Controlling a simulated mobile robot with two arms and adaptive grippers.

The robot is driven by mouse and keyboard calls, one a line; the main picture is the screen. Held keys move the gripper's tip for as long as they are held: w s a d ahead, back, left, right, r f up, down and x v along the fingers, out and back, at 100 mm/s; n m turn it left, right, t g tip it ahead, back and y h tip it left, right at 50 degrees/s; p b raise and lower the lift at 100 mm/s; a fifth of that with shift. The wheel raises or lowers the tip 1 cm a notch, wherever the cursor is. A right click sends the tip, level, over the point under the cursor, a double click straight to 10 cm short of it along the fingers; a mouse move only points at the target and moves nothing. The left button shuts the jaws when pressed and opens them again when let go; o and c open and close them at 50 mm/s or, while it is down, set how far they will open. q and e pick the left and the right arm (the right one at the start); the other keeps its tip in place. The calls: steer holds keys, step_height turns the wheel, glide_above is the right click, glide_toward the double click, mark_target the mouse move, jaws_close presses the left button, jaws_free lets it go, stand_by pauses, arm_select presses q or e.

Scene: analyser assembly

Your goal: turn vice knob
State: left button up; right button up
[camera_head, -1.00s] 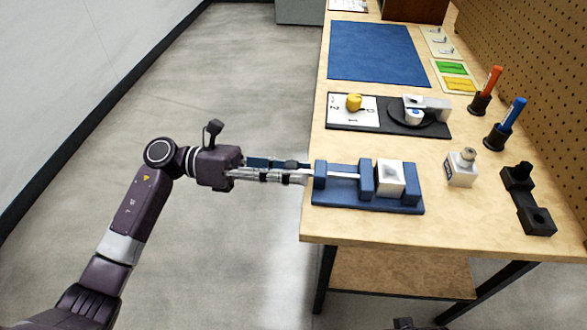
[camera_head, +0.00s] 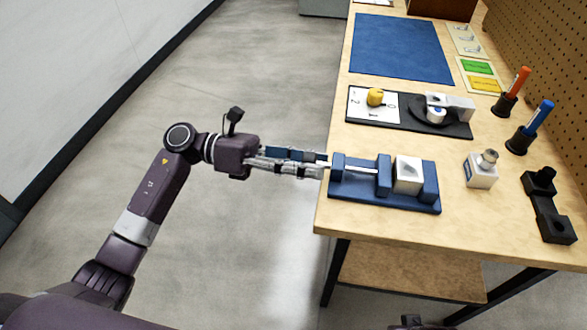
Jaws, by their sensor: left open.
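The blue vice (camera_head: 384,198) lies near the left front edge of the workbench, with a white and grey block (camera_head: 408,174) between its jaws. Its screw rod (camera_head: 360,170) shows between the left end block and the middle jaw. The vice knob at the left end is hidden by my fingers. My left gripper (camera_head: 322,166) comes in level from the left, its fingertips at the vice's left end. It is open; I cannot tell whether the fingers touch the knob. My right gripper is not in view.
Right of the vice stand a white box with a metal knob (camera_head: 481,170) and a black bracket (camera_head: 548,208). Behind are a black board with a yellow knob (camera_head: 375,96), a blue mat (camera_head: 400,48) and pens in holders (camera_head: 522,139). Open floor lies left of the bench.

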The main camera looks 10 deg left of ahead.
arm_select(q)
steer(key=m, duration=0.3)
steer(key=shift+b, duration=0.35)
steer(key=m, duration=0.3)
steer(key=shift+r, duration=0.1)
steer(key=shift+w+m, duration=0.1)
steer(key=shift+m, duration=0.5)
steer(key=a, duration=0.8)
steer(key=w+r+n+t+h+p, duration=0.25)
steer(key=w+n+t+p, duration=0.45)
steer(key=n, duration=0.4)
steer(key=w+a+f+n+t+y+p, duration=0.5)
steer(key=n+t, duration=0.4)
steer(key=n, duration=0.5)
steer(key=s+a+f+n+y+p, duration=0.2)
steer(key=s+f+n+y+p, duration=0.1)
steer(key=f+n, duration=0.3)
steer(key=s+a+f+n+g+y+p, duration=0.1)
steer(key=s+a+f+n+y+p, duration=0.1)
steer(key=f+n+y, duration=0.3)
steer(key=s+a+f+n+g+y+p, duration=0.1)
steer(key=s+f+n+y+p, duration=0.3)
steer(key=f+n, duration=0.3)
step_height(320, 180, down, 4)
steer(key=shift+a+f+y+p, duration=0.1)
steer(key=shift+a+y+p, duration=0.2)
steer(key=shift+a+y, duration=0.15)
